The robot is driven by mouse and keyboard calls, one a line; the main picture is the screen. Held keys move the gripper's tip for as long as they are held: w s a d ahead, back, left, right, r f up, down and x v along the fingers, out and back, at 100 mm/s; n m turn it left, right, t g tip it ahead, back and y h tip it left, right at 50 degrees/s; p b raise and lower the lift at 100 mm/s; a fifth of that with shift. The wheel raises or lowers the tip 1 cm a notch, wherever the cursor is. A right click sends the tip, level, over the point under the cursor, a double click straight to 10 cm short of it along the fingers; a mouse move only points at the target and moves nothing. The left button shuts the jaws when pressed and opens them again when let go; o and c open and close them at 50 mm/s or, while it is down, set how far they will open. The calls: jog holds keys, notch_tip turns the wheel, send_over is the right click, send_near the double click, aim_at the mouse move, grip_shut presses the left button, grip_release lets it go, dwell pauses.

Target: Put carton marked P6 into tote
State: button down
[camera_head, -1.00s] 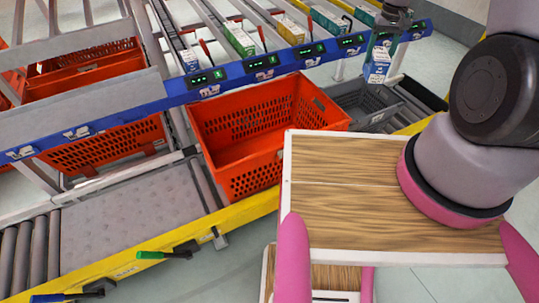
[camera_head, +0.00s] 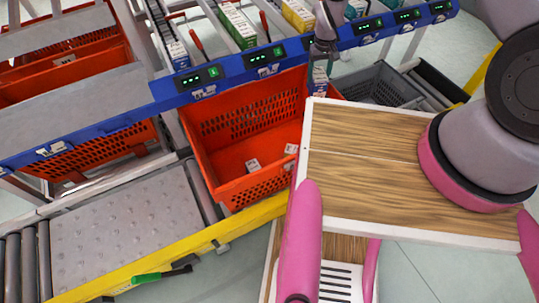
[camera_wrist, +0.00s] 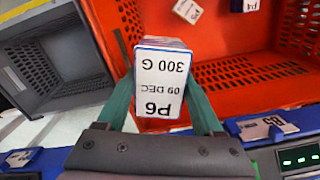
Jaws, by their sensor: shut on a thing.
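The carton marked P6 (camera_wrist: 162,78) is white with dark edges. Its label also reads 300 G and 09 DEC. My gripper (camera_wrist: 161,90) is shut on it, one green finger on each side. In the head view the carton (camera_head: 319,75) hangs under my gripper (camera_head: 322,58), near the back right corner of the orange-red tote (camera_head: 229,155). My arm partly hides it there. In the wrist view the tote (camera_wrist: 250,95) lies to the right of and behind the carton. Small white cartons (camera_head: 252,165) lie on the tote floor.
A grey tote (camera_head: 375,85) stands right of the orange one. A blue rail with lit displays (camera_head: 265,58) runs along the rack behind, with boxed cartons (camera_head: 237,25) in lanes. A yellow conveyor edge (camera_head: 215,232) runs in front. More orange totes (camera_head: 95,150) stand left.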

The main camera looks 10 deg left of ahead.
jog(key=s+a+f+n, duration=0.1)
jog(key=s+a+f, duration=0.3)
jog(key=s+f, duration=0.3)
jog(key=s+a+f+n, duration=0.1)
jog(key=s+a+f, duration=0.3)
jog(key=f, duration=0.4)
jog(key=s+a+f+n, duration=0.2)
jog(key=s+a+f, duration=0.35)
jog(key=f, duration=0.25)
jog(key=shift+s+d+f, duration=0.1)
jog(key=shift+d+f, duration=0.05)
jog(key=shift+f, duration=1.55)
jog(key=shift+s+d+f, duration=0.1)
jog(key=shift+f, duration=1.55)
jog(key=shift+s+d+f, duration=0.1)
jog(key=shift+d+f, duration=0.05)
jog(key=shift+f, duration=1.55)
jog(key=shift+f, duration=0.3)
jog(key=shift+c, duration=1.5)
grip_release()
